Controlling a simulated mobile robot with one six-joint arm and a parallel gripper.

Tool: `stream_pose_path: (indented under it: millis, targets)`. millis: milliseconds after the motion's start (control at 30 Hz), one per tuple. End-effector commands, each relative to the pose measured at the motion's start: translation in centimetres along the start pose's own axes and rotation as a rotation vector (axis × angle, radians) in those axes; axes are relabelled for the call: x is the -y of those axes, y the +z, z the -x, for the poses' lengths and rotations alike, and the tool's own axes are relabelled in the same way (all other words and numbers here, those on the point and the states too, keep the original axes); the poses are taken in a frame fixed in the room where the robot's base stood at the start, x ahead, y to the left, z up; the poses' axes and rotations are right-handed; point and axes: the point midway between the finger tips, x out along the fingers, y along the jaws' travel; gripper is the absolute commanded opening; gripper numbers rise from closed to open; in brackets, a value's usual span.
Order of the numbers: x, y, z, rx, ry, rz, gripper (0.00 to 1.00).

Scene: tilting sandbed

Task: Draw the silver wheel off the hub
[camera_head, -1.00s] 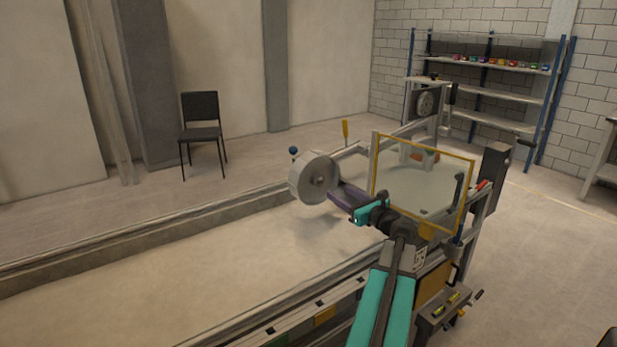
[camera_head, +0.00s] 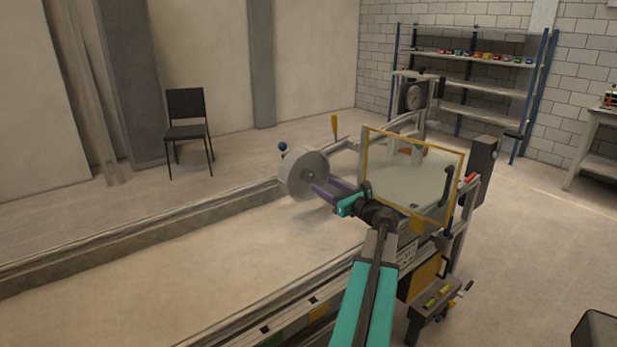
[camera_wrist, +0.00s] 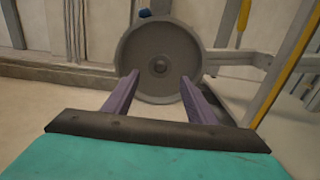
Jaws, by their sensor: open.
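The silver wheel (camera_head: 304,174) is a round grey drum with a small centre boss, above the sandbed. In the wrist view the wheel (camera_wrist: 158,48) faces me upright, with its dark boss near the middle. My gripper (camera_head: 322,192) is just to the right of the wheel, its purple fingers pointing at the wheel's face. In the wrist view my gripper (camera_wrist: 158,84) is open, its two fingertips apart in front of the lower half of the wheel with nothing between them. The hub behind the wheel is hidden.
A yellow-framed clear panel (camera_head: 364,163) stands just right of my gripper. The long sandbed (camera_head: 190,262) lies below, largely bare. A yellow handle (camera_head: 334,127) and a blue knob (camera_head: 282,146) stand behind the wheel. A black chair (camera_head: 187,120) is farther back.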

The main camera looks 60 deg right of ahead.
Motion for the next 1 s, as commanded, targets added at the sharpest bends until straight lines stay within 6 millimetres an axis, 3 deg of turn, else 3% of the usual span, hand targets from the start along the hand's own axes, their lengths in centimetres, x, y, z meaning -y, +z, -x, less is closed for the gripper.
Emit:
stream_pose_path:
  millis: [700,1000]
  targets:
    - [0.2,0.1,-7.0,0.000,-0.001,0.000,0.52]
    - [0.2,0.0,-8.2,0.000,-0.002,0.000,0.52]
